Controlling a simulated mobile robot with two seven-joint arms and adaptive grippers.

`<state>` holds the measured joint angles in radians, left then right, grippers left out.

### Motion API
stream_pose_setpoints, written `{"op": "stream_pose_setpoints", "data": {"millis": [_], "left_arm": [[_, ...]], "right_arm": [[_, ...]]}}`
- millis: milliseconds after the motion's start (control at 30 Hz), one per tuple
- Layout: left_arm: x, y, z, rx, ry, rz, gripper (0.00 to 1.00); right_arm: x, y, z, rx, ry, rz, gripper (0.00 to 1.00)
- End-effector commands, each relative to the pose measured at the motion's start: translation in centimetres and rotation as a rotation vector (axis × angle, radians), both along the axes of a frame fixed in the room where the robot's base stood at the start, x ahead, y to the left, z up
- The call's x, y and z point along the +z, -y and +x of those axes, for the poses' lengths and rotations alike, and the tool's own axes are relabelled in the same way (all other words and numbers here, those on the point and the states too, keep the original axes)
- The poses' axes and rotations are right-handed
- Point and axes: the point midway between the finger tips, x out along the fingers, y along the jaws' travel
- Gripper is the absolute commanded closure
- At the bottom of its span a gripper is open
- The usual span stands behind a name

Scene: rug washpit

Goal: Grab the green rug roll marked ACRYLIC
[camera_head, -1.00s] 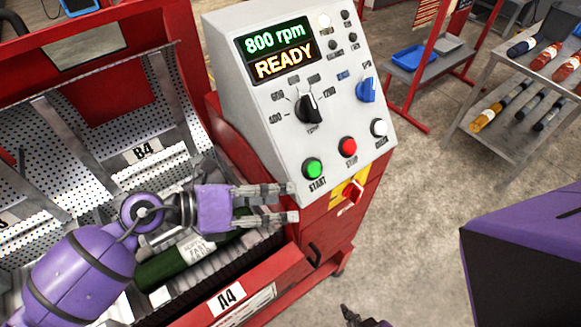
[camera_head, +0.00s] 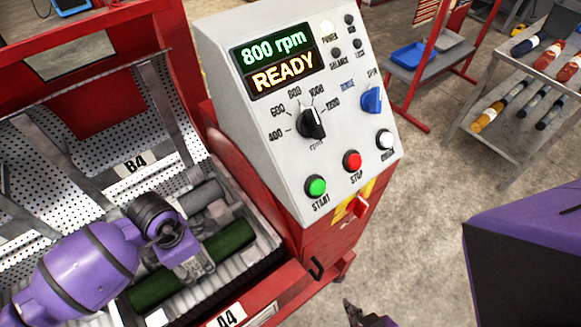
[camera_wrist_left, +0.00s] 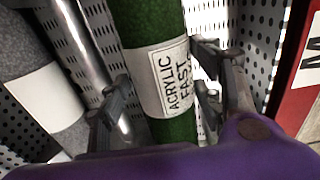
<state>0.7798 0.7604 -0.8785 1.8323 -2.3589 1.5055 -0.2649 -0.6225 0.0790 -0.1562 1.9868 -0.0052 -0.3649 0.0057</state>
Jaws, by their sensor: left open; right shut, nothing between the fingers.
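The green rug roll (camera_head: 229,242) lies in the perforated bay of the red machine, behind the panel marked A4. In the left wrist view the green roll (camera_wrist_left: 158,28) carries a white label (camera_wrist_left: 165,80) reading ACRYLIC FAST. My left gripper (camera_head: 192,272) is over the roll in the head view and hides its middle. In the left wrist view its open fingers (camera_wrist_left: 160,90) stand on either side of the labelled part. I cannot tell whether they touch it. My right gripper (camera_head: 352,312) shows only partly at the bottom edge of the head view.
A grey roll (camera_head: 203,196) lies behind the green one; it also shows in the left wrist view (camera_wrist_left: 28,50), beyond a metal bar (camera_wrist_left: 82,45). The control panel (camera_head: 300,110) reads 800 rpm READY.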

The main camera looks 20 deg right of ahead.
Motion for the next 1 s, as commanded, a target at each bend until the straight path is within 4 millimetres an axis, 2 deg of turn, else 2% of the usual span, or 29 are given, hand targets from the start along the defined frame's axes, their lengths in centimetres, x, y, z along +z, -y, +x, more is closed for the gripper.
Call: {"op": "stream_pose_setpoints", "data": {"millis": [167,433,867,1000], "left_arm": [[-2.1,0.0,-0.1,0.000,-0.001,-0.001,0.40],[-2.3,0.0,0.0,0.000,0.000,-0.001,0.40],[-2.3,0.0,0.0,0.000,0.001,-0.002,0.96],[-2.2,0.0,0.1,0.000,0.003,-0.002,0.97]], "right_arm": [[0.2,-0.1,0.6,0.002,0.011,0.001,1.00],[0.4,-0.1,0.6,0.002,0.013,0.001,1.00],[0.4,-0.1,0.6,0.002,0.013,0.002,1.00],[0.4,-0.1,0.6,0.002,0.012,0.002,1.00]]}}
